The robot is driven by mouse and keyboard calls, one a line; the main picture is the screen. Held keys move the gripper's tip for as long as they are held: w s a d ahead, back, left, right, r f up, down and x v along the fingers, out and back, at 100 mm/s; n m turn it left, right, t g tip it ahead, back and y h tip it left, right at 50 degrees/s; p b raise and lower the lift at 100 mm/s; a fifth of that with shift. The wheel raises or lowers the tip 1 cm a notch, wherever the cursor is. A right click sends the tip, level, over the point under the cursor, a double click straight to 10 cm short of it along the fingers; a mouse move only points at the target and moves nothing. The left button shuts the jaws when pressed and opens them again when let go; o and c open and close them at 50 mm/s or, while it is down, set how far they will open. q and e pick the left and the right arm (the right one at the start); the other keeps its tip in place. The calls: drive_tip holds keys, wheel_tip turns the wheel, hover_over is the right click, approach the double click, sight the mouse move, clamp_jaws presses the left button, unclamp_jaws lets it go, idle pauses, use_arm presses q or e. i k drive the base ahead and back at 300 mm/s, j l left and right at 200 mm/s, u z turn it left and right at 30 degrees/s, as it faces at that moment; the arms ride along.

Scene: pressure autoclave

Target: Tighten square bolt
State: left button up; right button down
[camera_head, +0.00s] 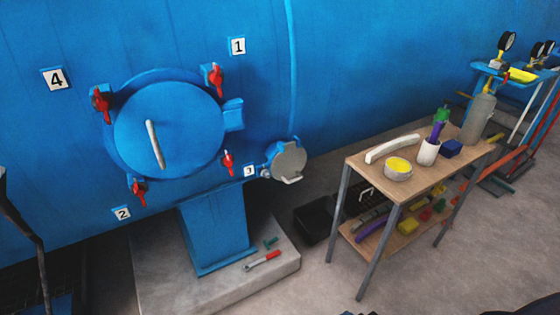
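A round blue hatch (168,130) with a pale bar handle (155,144) is closed on the large blue autoclave. Red clamp bolts sit around its rim: upper right (215,79) near label 1, lower left (139,192) near label 2, lower right (228,162) near label 3, upper left (101,104) near label 4. Which one is the square bolt cannot be told at this size. A red-handled wrench (262,261) and a small green part (271,243) lie on the concrete plinth. Neither of my grippers is in view.
A small grey round port (289,158) juts out right of the hatch. A blue pedestal (216,228) stands on the concrete plinth (170,288). A wooden table (425,182) with a bowl, cup and bottle stands at right.

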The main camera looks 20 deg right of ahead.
sight(265, 173)
drive_tip(key=l+u, duration=0.15)
drive_tip(key=u, duration=0.35)
drive_tip(key=l+u, duration=0.15)
drive_tip(key=u, duration=0.3)
drive_tip(key=k+l+u, duration=0.1)
drive_tip(key=l+u, duration=0.2)
drive_tip(key=k+l+u, duration=0.2)
drive_tip(key=l+u, duration=0.15)
drive_tip(key=k+l, duration=0.25)
drive_tip(key=l, duration=0.2)
drive_tip(key=k+l+u, duration=0.15)
drive_tip(key=l, duration=0.3)
drive_tip(key=k+l, duration=0.35)
drive_tip(key=l+u, duration=0.05)
drive_tip(key=l, duration=0.05)
